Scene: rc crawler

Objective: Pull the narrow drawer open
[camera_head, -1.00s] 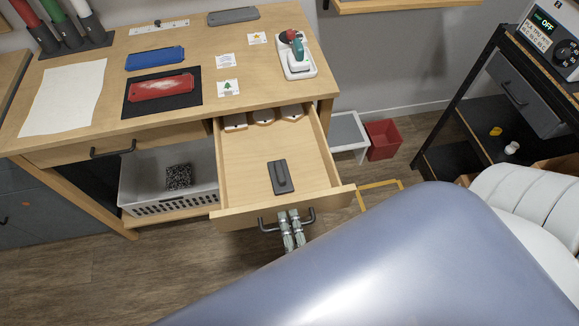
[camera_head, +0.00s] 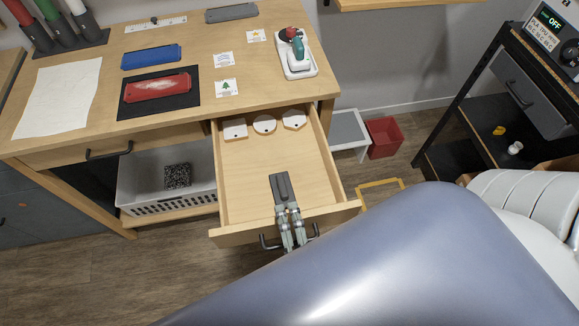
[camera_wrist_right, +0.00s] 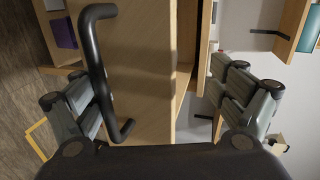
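The narrow drawer (camera_head: 235,190) under the right part of the wooden desk stands pulled well out. Its front (camera_head: 345,211) carries a dark bar handle (camera_head: 268,243). In the right wrist view the fingers are spread, and the handle (camera_wrist_right: 93,60) shows near the left finger. I cannot tell whether they touch. My left gripper is not in view.
A wider closed drawer (camera_head: 60,155) is to the left, above a grey perforated basket (camera_head: 140,205). A red bin (camera_head: 384,138) and a white stool (camera_head: 348,132) stand right of the desk. A black shelf rack (camera_head: 450,110) is at the right. Floor shows in front of the drawer.

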